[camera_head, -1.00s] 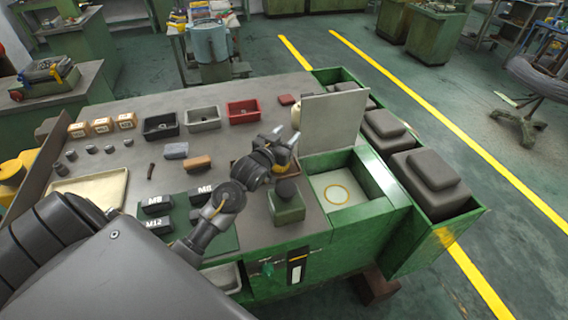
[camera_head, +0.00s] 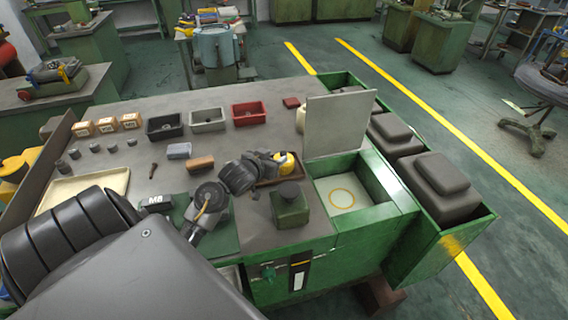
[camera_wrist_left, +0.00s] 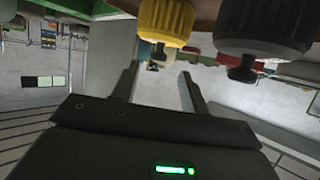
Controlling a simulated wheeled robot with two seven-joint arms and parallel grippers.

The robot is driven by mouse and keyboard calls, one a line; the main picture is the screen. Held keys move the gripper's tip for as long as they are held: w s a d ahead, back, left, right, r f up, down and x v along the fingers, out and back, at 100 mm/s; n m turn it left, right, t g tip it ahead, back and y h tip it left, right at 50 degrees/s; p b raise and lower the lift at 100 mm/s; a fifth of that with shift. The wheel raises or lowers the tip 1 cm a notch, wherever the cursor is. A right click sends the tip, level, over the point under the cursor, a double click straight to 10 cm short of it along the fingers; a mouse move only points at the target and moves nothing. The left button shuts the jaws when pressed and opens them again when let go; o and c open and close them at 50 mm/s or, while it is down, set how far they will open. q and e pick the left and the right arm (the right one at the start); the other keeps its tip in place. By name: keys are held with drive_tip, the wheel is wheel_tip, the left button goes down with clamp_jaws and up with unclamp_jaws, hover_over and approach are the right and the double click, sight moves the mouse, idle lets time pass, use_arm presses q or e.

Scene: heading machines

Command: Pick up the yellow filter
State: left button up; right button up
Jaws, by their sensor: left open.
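The yellow filter (camera_head: 287,164) stands in a shallow brown tray (camera_head: 266,182) toward the right of the bench, partly hidden by my left gripper. My left gripper (camera_head: 273,160) is at the left side of the filter in the head view; its fingers are hard to make out there. In the left wrist view, the yellow filter (camera_wrist_left: 167,20) shows at the top middle, with a dark stem. The two fingers of my left gripper (camera_wrist_left: 157,76) are spread apart, with the filter in line with the gap. Nothing is held. My right gripper is out of view.
A green block with a dark round top (camera_head: 291,206) stands close by in front. A grey upright panel (camera_head: 335,125) and an open green compartment (camera_head: 378,186) are to the right. Black (camera_head: 165,126), grey (camera_head: 207,119) and red (camera_head: 248,114) bins stand behind.

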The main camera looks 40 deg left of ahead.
sight(283, 153)
use_arm(q)
drive_tip(key=shift+w+f, duration=0.25)
drive_tip(key=shift+w, duration=0.3)
drive_tip(key=shift+w+a, duration=0.1)
drive_tip(key=shift+w, duration=0.1)
drive_tip(key=p+x, duration=0.1)
drive_tip(key=x, duration=0.3)
drive_tip(key=shift+w+f+p, duration=0.15)
drive_tip(key=shift+w+p, duration=0.2)
drive_tip(key=shift+w, duration=0.05)
drive_tip(key=shift+s, duration=0.1)
drive_tip(key=shift+c, duration=0.7)
clamp_jaws()
wheel_tip(283, 153, up, 10)
